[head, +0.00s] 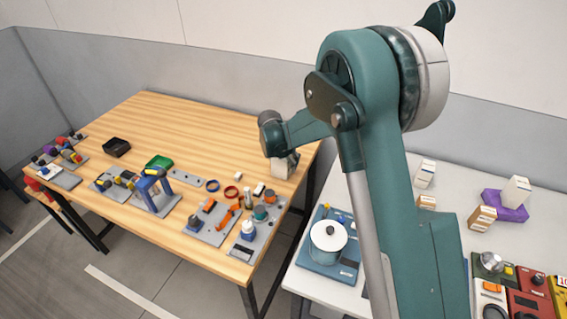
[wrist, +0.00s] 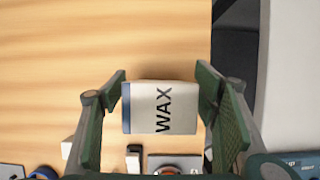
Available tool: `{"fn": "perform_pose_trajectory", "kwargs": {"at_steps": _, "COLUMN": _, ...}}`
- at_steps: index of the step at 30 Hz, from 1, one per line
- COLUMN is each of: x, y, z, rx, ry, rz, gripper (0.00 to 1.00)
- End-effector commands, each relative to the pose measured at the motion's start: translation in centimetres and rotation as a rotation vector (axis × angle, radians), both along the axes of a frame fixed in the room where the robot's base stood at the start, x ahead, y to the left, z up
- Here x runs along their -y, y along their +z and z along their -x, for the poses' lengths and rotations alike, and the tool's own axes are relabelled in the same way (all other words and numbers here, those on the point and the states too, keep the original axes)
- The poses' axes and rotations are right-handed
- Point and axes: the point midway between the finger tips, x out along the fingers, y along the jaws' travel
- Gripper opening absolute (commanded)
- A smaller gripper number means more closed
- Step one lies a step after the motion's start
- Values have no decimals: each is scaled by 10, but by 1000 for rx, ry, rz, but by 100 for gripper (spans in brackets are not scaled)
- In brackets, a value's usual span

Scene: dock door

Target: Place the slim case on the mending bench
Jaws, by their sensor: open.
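A pale box (wrist: 160,108) with a dark blue end and the word WAX stands on the wooden bench (head: 150,120), close to its right edge. It also shows in the head view (head: 283,168). I cannot tell whether it is the slim case; no label says so. My gripper (wrist: 162,84) is open, with one finger on each side of the WAX box. The right finger has a narrow gap to the box; I cannot tell whether the left finger touches it. In the head view my gripper (head: 281,150) is just above the box, and its fingers are hard to see.
A gap separates both tables.

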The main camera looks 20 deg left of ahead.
Motion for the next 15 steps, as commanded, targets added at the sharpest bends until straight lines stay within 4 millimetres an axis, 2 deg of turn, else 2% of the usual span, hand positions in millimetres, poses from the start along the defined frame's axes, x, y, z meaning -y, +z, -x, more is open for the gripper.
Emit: {"fn": "perform_pose_trajectory", "kwargs": {"at_steps": 15, "x": 0, "y": 61, "z": 26, "rx": 0, "ry": 1, "rz": 0, "gripper": 60}}
